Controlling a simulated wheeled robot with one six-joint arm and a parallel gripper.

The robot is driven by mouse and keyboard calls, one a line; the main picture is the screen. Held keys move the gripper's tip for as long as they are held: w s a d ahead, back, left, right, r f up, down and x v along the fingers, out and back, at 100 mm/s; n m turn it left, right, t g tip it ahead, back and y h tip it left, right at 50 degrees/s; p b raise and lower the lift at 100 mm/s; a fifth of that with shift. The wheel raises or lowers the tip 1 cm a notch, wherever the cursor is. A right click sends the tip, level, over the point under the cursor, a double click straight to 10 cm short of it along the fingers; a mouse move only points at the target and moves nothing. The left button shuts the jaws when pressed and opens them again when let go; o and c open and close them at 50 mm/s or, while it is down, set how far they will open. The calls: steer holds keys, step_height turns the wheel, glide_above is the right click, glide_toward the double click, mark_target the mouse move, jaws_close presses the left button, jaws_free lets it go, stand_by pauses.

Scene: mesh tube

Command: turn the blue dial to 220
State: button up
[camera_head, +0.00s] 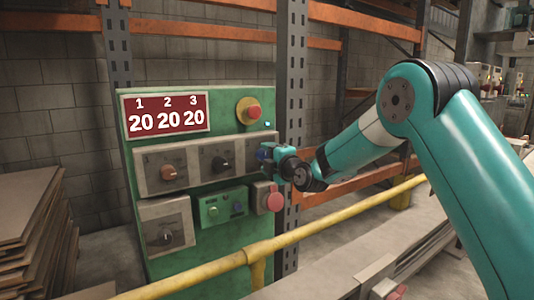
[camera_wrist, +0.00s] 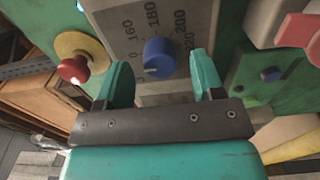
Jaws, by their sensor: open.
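The blue dial (camera_wrist: 159,58) sits on a grey plate with a printed scale; 160, 180, 200 and a partly covered 220 are legible in the wrist view. A small light mark shows near its lower left edge. The blue dial (camera_head: 264,154) shows only as a small patch in the head view, mostly hidden by my gripper. My gripper (camera_wrist: 161,76) is open, with one teal finger on each side of the dial and visible gaps between. The red display (camera_head: 166,114) reads 20 under each of 1, 2 and 3.
On the green panel are an orange dial (camera_head: 169,173), a black dial (camera_head: 219,164), a lower dial (camera_head: 166,237), and a red button on a yellow base (camera_head: 253,112). A yellow rail (camera_head: 300,236) crosses in front.

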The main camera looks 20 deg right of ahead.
steer(key=shift+w+a, duration=0.15)
steer(key=shift+w, duration=0.35)
steer(key=c, duration=0.9)
steer(key=shift+c, duration=0.2)
